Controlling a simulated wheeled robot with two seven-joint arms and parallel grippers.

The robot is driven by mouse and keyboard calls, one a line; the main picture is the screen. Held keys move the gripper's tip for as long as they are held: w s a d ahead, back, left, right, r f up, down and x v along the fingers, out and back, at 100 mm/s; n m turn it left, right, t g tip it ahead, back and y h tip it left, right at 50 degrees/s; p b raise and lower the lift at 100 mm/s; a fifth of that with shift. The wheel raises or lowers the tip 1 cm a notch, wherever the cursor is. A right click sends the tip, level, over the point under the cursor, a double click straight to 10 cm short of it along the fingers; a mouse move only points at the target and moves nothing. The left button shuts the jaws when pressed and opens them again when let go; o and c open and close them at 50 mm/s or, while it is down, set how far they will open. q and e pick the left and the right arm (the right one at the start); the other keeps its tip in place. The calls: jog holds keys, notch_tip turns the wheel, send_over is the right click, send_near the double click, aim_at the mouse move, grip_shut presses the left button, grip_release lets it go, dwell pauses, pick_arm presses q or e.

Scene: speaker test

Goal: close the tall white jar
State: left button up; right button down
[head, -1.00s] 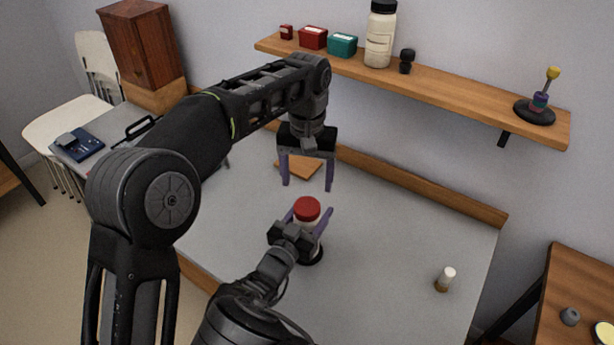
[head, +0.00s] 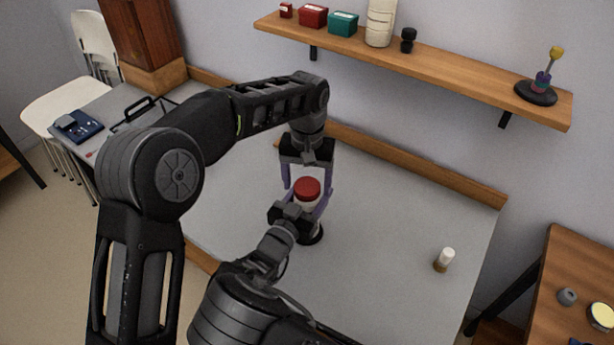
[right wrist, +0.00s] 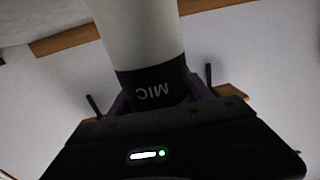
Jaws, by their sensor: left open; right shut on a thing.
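A white jar with a red lid (head: 307,186) stands upright at the middle of the grey table. The lid sits on its top; whether it is fully seated I cannot tell. The right wrist view shows the white body (right wrist: 140,35) and a black band (right wrist: 154,87) marked "MIC". My right gripper (head: 307,207) is shut on the jar's body from the near side. My left gripper (head: 308,185) points down from above, open, with its purple fingers on either side of the lid. Contact with the lid cannot be told. The grippers hide much of the body.
A small white-topped container (head: 445,258) stands on the table at right. The wall shelf (head: 460,77) holds red and teal boxes (head: 343,23), a large pale bottle (head: 380,22) and a ring stacker (head: 537,92).

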pick_arm(q)
jog(key=shift+c, duration=0.2)
jog(key=c, duration=1.4)
jog(key=o, duration=1.6)
notch_tip(320, 180, up, 8)
jog(key=shift+f, duration=0.2)
